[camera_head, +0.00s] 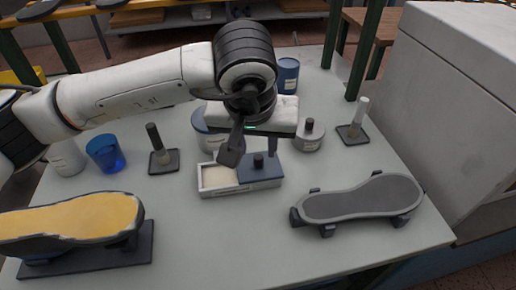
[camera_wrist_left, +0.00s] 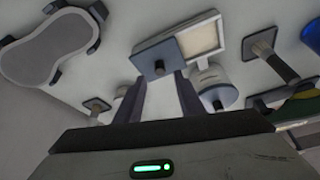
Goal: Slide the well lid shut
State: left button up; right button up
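The well (camera_head: 214,191) is a low white box in the middle of the table. Its blue-grey lid (camera_head: 268,172) covers the right part, and the left part is open with a pale cream fill showing. A dark knob (camera_head: 258,160) stands on the lid. My left gripper (camera_head: 252,153) is above the well with its two dark fingers apart and nothing between them. In the left wrist view the lid (camera_wrist_left: 150,54) and its knob (camera_wrist_left: 159,67) lie just beyond the open fingertips (camera_wrist_left: 158,82); contact with the knob cannot be told. My right gripper is not in view.
A grey shoe-shaped form (camera_head: 362,198) lies at right, and a yellow-topped one (camera_head: 70,222) at front left. A blue cup (camera_head: 105,154), brushes on stands (camera_head: 163,158) (camera_head: 353,130) and lidded pots (camera_head: 309,136) surround the well. The table front centre is clear.

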aim_at(258, 157)
pick_arm(q)
jog(key=x, duration=0.5)
jog(key=shift+w+f, duration=0.15)
jog(key=shift+f, duration=0.15)
grip_shut()
